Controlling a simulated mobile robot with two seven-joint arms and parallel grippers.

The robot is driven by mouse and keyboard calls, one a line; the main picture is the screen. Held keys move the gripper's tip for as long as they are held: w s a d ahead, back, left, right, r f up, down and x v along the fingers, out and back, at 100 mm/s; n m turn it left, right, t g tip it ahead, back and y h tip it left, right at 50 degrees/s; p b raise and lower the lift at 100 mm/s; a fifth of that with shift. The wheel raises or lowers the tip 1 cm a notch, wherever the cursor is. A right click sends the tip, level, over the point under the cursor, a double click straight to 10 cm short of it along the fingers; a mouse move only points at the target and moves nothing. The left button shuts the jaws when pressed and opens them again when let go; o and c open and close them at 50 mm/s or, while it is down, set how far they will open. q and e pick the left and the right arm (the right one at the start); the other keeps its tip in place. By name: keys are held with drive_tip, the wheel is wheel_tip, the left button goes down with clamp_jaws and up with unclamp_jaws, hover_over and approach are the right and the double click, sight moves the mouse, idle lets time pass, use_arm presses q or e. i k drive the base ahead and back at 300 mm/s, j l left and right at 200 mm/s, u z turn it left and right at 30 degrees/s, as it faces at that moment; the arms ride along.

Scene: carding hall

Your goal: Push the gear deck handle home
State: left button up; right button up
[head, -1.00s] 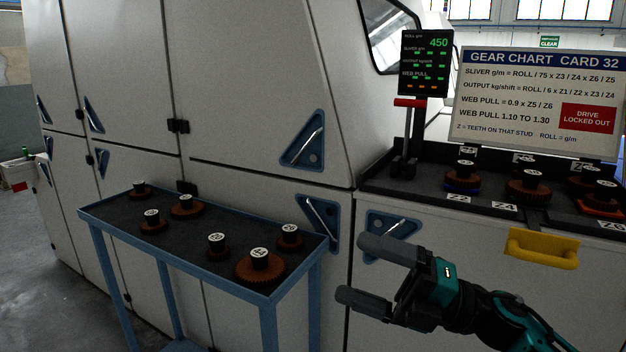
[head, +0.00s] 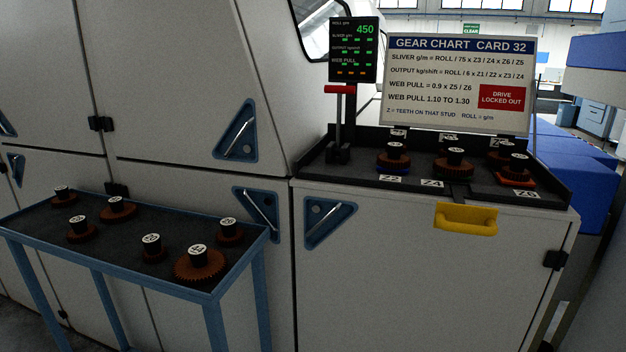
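The yellow gear deck handle (head: 466,219) sticks out from the front edge of the gear deck (head: 360,172), above the white cabinet front. The deck is a dark tray with several brown gears on it, among them one by the Z2 label (head: 393,158) and one by the Z4 label (head: 454,163). Under the gear near Z2 a blue ring shows, and under the one near Z6 (head: 515,170) a red-orange base. Neither of my grippers shows in the head view now, and nothing touches the handle.
A blue-framed cart (head: 135,277) with several loose numbered gears stands at the left. A red-topped lever (head: 340,90) stands at the deck's left end. The gear chart sign (head: 455,112) reads "DRIVE LOCKED OUT". The cabinet front (head: 420,290) below the handle is unobstructed.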

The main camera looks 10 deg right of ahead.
sight(458, 216)
drive_tip(key=l+u, duration=0.15)
drive_tip(key=l, duration=1.25)
